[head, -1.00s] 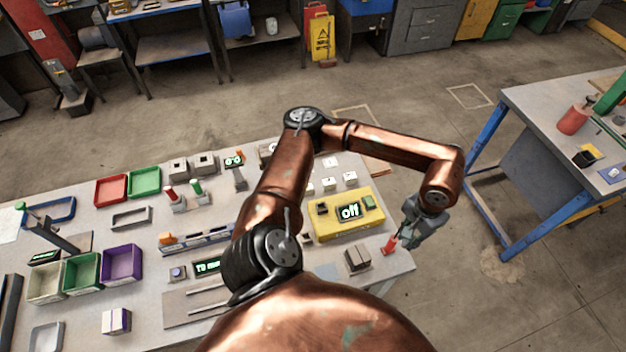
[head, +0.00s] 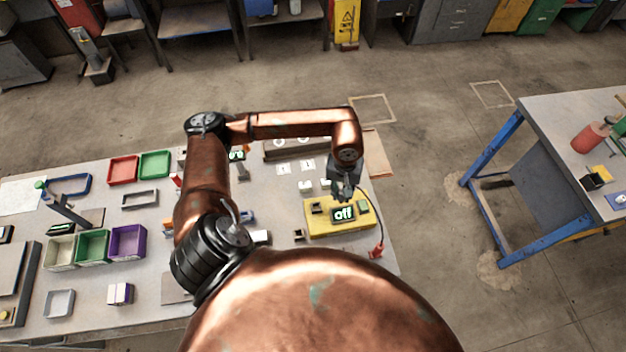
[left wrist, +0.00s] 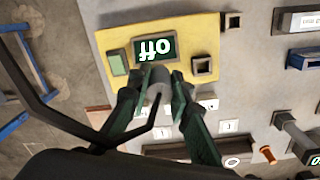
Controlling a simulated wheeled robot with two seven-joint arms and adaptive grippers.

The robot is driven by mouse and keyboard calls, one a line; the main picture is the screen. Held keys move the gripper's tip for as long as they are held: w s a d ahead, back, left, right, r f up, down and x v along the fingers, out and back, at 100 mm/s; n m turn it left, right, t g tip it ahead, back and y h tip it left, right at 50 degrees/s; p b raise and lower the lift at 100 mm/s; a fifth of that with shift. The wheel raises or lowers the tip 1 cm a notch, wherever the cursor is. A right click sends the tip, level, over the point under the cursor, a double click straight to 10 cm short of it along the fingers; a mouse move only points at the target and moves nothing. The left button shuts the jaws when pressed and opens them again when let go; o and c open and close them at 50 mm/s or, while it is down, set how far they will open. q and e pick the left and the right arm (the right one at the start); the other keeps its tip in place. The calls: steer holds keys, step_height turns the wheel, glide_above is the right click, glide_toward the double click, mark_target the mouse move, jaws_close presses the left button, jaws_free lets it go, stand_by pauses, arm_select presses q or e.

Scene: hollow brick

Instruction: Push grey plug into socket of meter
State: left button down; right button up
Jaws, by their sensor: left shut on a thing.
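The yellow meter (head: 337,230) lies on the table with its display reading "off". In the left wrist view the meter (left wrist: 195,32) is upside down, with a square dark-holed socket (left wrist: 203,66) on its near right edge and a green block at the other side. My left gripper (head: 345,194) is just beyond the display, at the meter's back edge. In the left wrist view its fingers (left wrist: 158,82) are shut on a grey plug (left wrist: 157,92), apart from the socket. A dark cable runs from the gripper to a red piece (head: 376,251). My right gripper is not in view.
White switch plates (head: 295,167) lie behind the meter. Red and green trays (head: 154,164) and several bins stand at the left. The table's right edge is close to the meter. A second table (head: 570,95) stands apart at the right.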

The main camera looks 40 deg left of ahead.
arm_select(q)
steer(key=s+a+n+p, duration=0.4)
steer(key=a+n+p, duration=0.2)
steer(key=a+p, duration=0.15)
steer(key=shift+w+d+f+b, duration=0.1)
steer(key=shift+f+b, duration=0.4)
steer(key=shift+f, duration=0.95)
steer(key=shift+d+f+b, duration=0.1)
steer(key=shift+f+b, duration=0.35)
steer(key=shift+f, duration=0.95)
steer(key=shift+r, duration=0.15)
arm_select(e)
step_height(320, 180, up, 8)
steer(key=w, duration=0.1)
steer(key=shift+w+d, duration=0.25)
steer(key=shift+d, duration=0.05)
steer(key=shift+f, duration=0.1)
arm_select(q)
steer(key=shift+f, duration=0.2)
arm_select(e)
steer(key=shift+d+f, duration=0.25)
arm_select(q)
steer(key=shift+f+b, duration=0.1)
steer(key=shift+b, duration=0.2)
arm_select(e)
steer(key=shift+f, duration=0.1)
